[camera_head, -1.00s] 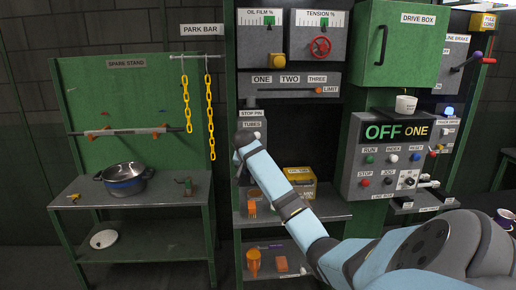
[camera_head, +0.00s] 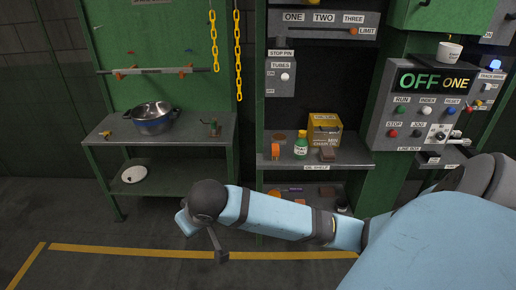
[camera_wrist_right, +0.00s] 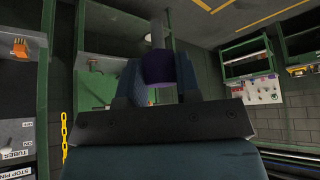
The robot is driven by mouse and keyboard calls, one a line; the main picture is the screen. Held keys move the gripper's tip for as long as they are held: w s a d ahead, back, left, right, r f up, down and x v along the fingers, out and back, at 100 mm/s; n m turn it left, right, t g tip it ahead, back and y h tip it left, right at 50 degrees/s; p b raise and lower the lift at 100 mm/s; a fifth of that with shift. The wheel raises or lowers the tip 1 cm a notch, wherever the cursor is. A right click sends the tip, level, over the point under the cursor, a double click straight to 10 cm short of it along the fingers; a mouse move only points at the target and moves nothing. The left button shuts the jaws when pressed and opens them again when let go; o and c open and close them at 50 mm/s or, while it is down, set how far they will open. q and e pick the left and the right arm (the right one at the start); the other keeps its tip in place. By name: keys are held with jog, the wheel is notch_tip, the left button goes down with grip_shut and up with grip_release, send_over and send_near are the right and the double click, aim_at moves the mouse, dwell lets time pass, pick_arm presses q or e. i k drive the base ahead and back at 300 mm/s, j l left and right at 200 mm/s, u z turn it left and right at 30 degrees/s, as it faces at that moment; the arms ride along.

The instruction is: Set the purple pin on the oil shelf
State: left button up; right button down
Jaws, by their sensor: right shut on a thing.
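The purple pin (camera_wrist_right: 158,68) is between the fingers of my right gripper (camera_wrist_right: 158,78) in the right wrist view. A grey shaft stands out beyond its purple part. My left gripper is not in view.
A lower shelf below holds small items, partly hidden by my right arm. Yellow chains (camera_head: 238,55) hang between. The stop pin box (camera_head: 281,78) is above the oil shelf's left end.

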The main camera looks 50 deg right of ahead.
aim_at(347, 150)
jog(key=l+z, duration=0.4)
jog(key=l, duration=1.65)
jog(key=i+l+z, duration=0.1)
jog(key=l, duration=0.3)
jog(key=i+l, duration=0.1)
jog(key=l, duration=0.35)
jog(key=z, duration=0.05)
